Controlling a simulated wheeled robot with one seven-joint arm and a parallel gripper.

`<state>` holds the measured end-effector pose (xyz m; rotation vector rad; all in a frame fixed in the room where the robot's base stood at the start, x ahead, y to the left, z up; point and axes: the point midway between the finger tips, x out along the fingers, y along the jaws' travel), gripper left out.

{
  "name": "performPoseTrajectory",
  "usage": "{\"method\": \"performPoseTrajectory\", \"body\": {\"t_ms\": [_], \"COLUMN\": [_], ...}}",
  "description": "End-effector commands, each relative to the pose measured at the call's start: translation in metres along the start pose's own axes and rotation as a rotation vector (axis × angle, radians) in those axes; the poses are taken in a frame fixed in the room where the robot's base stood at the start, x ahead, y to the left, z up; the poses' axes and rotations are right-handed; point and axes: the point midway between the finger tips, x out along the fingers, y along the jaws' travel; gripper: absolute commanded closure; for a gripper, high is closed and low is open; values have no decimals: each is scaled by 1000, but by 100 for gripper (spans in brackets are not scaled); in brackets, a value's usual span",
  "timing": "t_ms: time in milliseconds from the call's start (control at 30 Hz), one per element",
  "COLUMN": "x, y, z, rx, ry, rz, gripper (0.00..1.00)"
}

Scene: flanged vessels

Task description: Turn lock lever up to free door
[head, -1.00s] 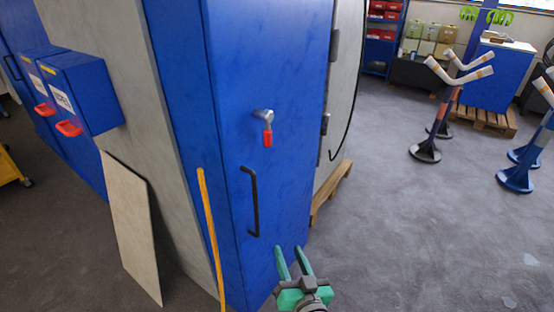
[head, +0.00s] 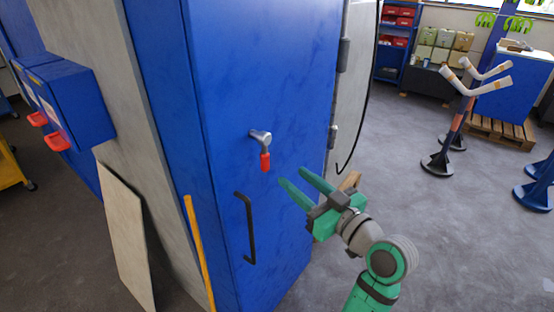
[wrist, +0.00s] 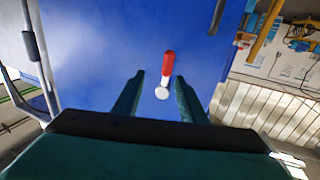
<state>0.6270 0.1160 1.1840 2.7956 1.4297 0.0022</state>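The lock lever (head: 265,160) has a grey pivot and a red grip that hangs straight down on the blue cabinet door (head: 240,90). My gripper (head: 292,182) is open and empty, to the right of the lever and a little lower in the head view, with its green fingers pointing toward the door. In the wrist view the lever's red grip and pale pivot (wrist: 166,75) appear between the two spread fingers (wrist: 155,97), ahead of them. The fingers do not appear to touch the lever.
A black door handle (head: 245,228) is below the lever. A yellow bar (head: 199,250) runs along the cabinet's left side, and a loose board (head: 127,235) leans there. Blue boxes with red handles (head: 57,140) are at left. Floor at right is open, with stands (head: 450,125) beyond.

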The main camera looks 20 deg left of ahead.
Motion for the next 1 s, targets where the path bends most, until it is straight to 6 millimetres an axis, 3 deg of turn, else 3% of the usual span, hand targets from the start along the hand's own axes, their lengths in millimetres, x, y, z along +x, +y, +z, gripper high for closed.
{"method": "performPoseTrajectory", "body": {"t_ms": [200,400,667,1000], "x": [50,85,104,108], "y": [-19,-20,-9,-8], "z": [1,0,1,1], "rx": [2,2,2,2], "ry": [-1,0,-1,-1], "rz": [-40,-38,-16,-13], "gripper": [62,62,62,62]}}
